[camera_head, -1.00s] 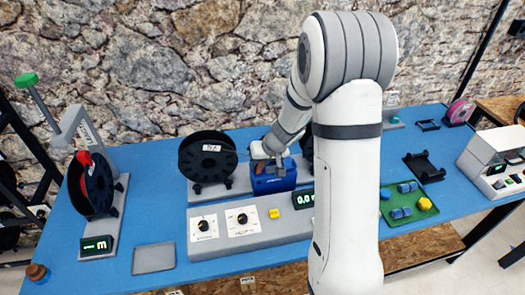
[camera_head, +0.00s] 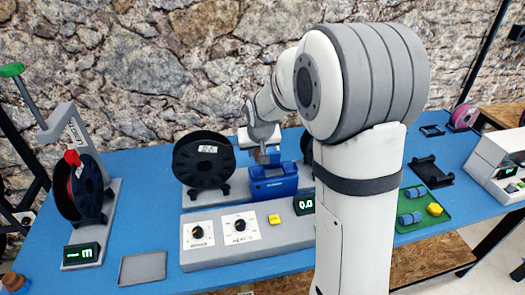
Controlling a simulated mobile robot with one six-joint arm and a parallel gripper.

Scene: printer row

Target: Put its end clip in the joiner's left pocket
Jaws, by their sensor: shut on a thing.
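The joiner (camera_head: 272,184) is a blue block with raised parts, standing behind the grey control panel at the middle of the table. My gripper (camera_head: 262,157) points down at the joiner's upper left side. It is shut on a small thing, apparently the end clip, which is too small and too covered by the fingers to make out. I cannot tell whether it touches the left pocket, and the pocket's inside is hidden. A black spool (camera_head: 190,166) with a white label stands upright on a grey holder just left of the joiner.
The control panel (camera_head: 213,257) has two dials, a yellow button (camera_head: 274,219) and a green display. A second spool (camera_head: 88,187) stands at left, near an empty grey tray (camera_head: 143,267). A green tray (camera_head: 436,219) with blue pieces is at right. My arm hides the table's middle right.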

